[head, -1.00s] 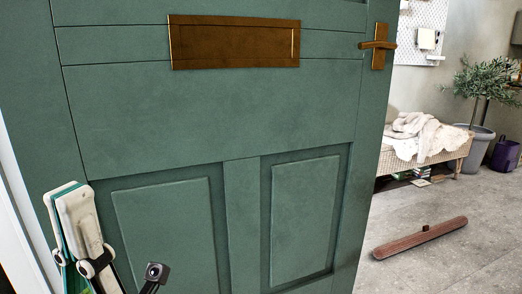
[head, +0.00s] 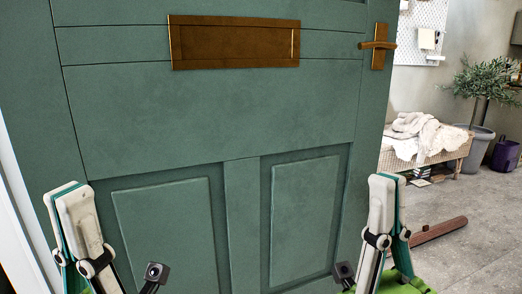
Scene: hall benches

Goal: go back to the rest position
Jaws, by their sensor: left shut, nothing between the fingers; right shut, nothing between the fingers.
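My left gripper (head: 68,190) is at the lower left, pointing upward in front of the green door (head: 190,120). Its white and teal fingers are together with nothing between them. My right gripper (head: 388,182) is at the lower right, also pointing upward, in front of the door's right edge. Its fingers are shut and empty too. Both grippers look level with each other, and the lower parts of both arms are cut off by the bottom of the picture.
The door fills most of the view, with a brass plate (head: 235,43) and a brass lever handle (head: 379,45). To the right, a draught stopper-like brown bar (head: 440,229) lies on the grey floor (head: 480,240), partly hidden by my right gripper. Beyond are a bench (head: 465,150) and a potted plant (head: 480,140).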

